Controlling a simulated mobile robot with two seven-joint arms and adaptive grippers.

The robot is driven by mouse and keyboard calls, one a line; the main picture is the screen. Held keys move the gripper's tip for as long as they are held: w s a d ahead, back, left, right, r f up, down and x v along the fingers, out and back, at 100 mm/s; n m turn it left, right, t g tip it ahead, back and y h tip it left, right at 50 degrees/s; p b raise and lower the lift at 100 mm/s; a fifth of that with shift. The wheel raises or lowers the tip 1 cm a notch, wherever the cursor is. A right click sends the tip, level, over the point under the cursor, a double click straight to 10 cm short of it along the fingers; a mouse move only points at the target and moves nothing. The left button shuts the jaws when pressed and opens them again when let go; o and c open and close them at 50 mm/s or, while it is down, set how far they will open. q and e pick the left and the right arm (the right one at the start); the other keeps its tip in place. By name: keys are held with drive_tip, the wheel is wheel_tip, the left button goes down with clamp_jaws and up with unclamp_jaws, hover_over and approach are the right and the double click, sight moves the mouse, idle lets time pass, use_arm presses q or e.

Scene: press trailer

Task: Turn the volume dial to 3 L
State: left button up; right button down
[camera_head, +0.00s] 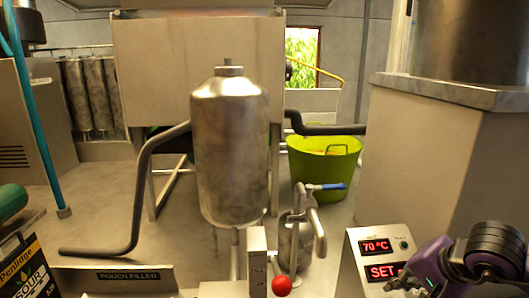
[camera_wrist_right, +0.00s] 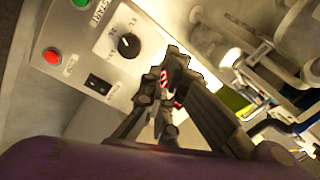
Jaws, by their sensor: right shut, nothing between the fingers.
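The volume dial (camera_wrist_right: 128,45) is a black round knob with a light pointer mark, on a pale panel (camera_wrist_right: 150,20) in the right wrist view. In the head view the right gripper (camera_head: 396,282) is in front of the control box (camera_head: 352,262) at lower right. The dial cannot be made out there. My left gripper is not in view.
The control box has red displays reading 70 °C (camera_head: 376,246) and SET (camera_head: 384,271). The panel also bears a red button (camera_wrist_right: 52,56), a green button (camera_wrist_right: 81,2) and a black rocker switch (camera_wrist_right: 98,85). A steel tank (camera_head: 230,150) and red-knobbed lever (camera_head: 281,286) stand left.

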drive_tip(key=m, duration=0.8)
drive_tip(key=d+f+m, duration=0.1)
drive_tip(key=m, duration=0.7)
drive_tip(key=d+f+m+g+h, duration=0.1)
drive_tip(key=m, duration=0.7)
drive_tip(key=shift+w+d, duration=0.1)
drive_tip(key=shift+w, duration=0.2)
drive_tip(key=b+x, duration=0.3)
drive_tip(key=x, duration=0.2)
drive_tip(key=shift+w+f, duration=0.15)
drive_tip(key=shift+f, duration=0.2)
drive_tip(key=shift+b, duration=0.3)
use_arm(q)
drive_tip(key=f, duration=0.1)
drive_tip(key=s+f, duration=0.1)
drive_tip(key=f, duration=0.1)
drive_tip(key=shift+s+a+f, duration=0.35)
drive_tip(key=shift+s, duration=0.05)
